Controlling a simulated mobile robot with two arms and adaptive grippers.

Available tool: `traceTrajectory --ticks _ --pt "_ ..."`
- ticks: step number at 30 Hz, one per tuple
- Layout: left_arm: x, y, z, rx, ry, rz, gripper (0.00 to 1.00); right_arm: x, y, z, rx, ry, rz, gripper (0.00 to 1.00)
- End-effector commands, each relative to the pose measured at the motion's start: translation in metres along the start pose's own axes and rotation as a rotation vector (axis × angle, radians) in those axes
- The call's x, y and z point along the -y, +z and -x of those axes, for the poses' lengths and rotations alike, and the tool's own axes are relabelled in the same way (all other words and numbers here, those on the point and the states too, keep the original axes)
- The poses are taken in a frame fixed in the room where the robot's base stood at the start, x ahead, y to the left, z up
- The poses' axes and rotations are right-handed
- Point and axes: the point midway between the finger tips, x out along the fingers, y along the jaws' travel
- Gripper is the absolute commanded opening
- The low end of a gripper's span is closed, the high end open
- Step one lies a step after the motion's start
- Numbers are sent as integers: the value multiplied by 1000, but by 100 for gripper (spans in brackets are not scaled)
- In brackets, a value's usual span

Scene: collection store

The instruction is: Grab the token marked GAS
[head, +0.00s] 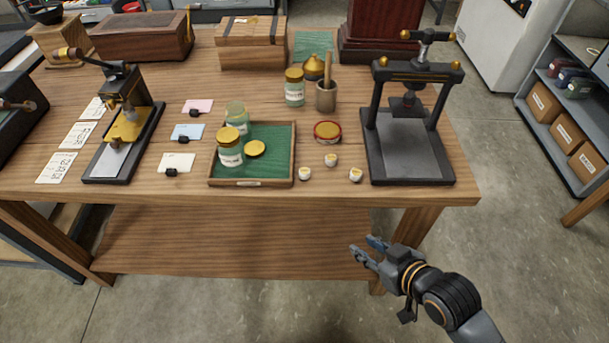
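Three small whitish, round-looking pieces with yellow marks lie near the front edge of the wooden table (230,194): a left one (304,174), a back one (330,160) and a right one (355,175). They may be the tokens, but their lettering is too small to read, so I cannot tell which is marked GAS. My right gripper (365,245) is in front of the table's front edge, below these pieces in the picture. Its fingers are apart and nothing is between them. My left gripper is not in view.
A green-lined tray (280,140) with jars stands left of the pieces. A red-rimmed round tin (327,131) is behind them. A black press (410,110) stands to their right. A mortar (326,97) and a labelled jar (294,90) stand farther back.

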Motion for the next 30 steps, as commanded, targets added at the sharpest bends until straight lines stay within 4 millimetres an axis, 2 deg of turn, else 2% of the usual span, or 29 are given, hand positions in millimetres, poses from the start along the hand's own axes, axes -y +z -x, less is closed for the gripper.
traceTrajectory --ticks 1,3,7,12,17,30 --pt "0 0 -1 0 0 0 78 3 -18 0 -73 -36 39 30" --pt "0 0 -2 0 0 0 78 8 -41 3 -176 -90 71 30" --pt "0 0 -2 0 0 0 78 10 -73 11 -341 -170 99 30" --pt "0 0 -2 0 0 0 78 2 -95 22 -471 -218 98 30" --pt "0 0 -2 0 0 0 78 -1 -105 23 -515 -228 90 30" --pt "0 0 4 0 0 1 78 17 -141 -39 -517 -228 88 30"
